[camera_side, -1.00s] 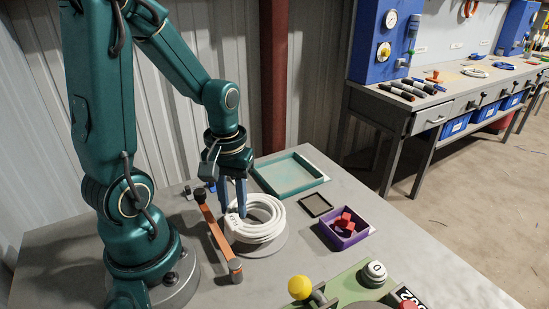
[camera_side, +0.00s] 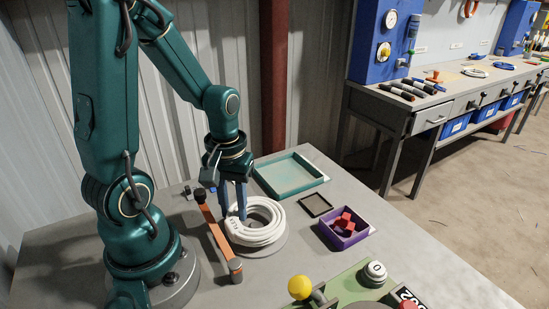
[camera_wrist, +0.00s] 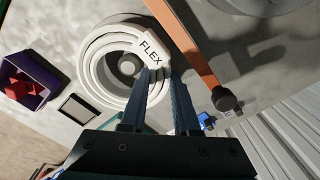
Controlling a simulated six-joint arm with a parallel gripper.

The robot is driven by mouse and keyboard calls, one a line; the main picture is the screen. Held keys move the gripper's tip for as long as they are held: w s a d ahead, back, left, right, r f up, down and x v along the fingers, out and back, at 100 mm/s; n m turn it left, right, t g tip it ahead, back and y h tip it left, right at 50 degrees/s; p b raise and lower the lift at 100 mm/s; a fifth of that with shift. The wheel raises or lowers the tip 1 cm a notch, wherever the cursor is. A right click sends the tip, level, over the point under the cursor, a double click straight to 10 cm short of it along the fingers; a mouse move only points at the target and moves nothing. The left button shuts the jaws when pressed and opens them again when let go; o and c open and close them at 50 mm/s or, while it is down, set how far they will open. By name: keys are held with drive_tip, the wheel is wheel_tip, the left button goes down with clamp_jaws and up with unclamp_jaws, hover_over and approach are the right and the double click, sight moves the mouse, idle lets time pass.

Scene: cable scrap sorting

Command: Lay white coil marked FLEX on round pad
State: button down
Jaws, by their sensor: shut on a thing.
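The white coil (camera_side: 262,232) is at the round grey pad (camera_side: 268,253), whose rim shows around its front and right. Its lowest turns look level with the pad, but I cannot tell whether it fully rests there. The FLEX label shows in the wrist view (camera_wrist: 150,50). My gripper (camera_side: 234,214) is shut on the coil's left side; in the wrist view my fingers (camera_wrist: 164,75) straddle the labelled strand. A dark round knob (camera_wrist: 129,65) shows in the coil's centre.
An orange bar (camera_side: 216,236) on posts stands close left of the coil. Behind are a teal tray (camera_side: 318,178) and a small dark tray (camera_side: 316,206); right is a purple box (camera_side: 346,241) with red pieces. A green fixture (camera_side: 345,290) with a yellow ball stands in front.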

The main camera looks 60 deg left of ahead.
drive_tip(key=shift+f, duration=0.6)
idle(0.3)
drive_tip(key=c, duration=0.6)
unclamp_jaws()
drive_tip(key=shift+o, duration=0.2)
drive_tip(key=shift+r, duration=3.5)
drive_tip(key=s+d+r+m+t, duration=0.1)
drive_tip(key=d+r+m+t, duration=0.4)
drive_tip(key=d+r+m, duration=0.2)
drive_tip(key=shift+d+m+t, duration=0.3)
drive_tip(key=shift+d+m, duration=0.55)
drive_tip(key=shift+m, duration=0.15)
